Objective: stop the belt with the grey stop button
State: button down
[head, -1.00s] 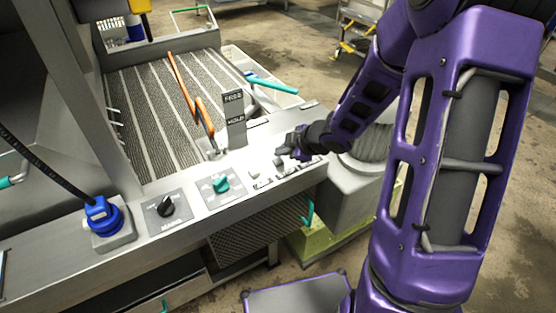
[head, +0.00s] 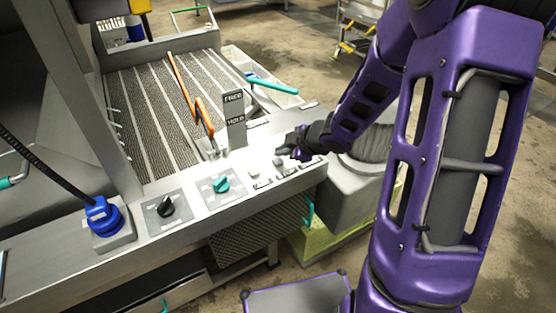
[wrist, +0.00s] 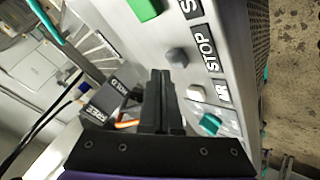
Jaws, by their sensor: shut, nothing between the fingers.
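The grey stop button (wrist: 177,58) stands out from the sloping metal panel beside a black STOP label (wrist: 207,48) in the wrist view. In the head view the small grey button (head: 278,162) shows just below my fingertips. My gripper (head: 280,151) is shut and empty over the right part of the panel. In the wrist view my closed fingertips (wrist: 160,73) appear just left of the button; I cannot tell how large the gap in depth is.
A green button (wrist: 145,8) and a whitish button (wrist: 196,92) flank the grey one. A teal knob (head: 221,184), a black knob (head: 166,206) and a blue plug (head: 102,214) sit further left. The FREE/HOLD plate (head: 235,118) and orange lever (head: 205,118) rise close to my gripper.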

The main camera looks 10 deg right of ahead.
aim_at(282, 162)
jog(key=shift+f, duration=0.1)
dwell(0.3)
jog(key=shift+f, duration=0.35)
jog(key=shift+f+b, duration=0.55)
jog(key=shift+b, duration=0.15)
dwell(0.5)
jog(key=shift+r, duration=0.1)
jog(key=shift+r+p, duration=0.85)
jog(key=shift+p, duration=0.25)
notch_tip(282, 162, up, 5)
jog(key=p, duration=0.5)
jog(key=shift+r, duration=0.1)
dwell(0.5)
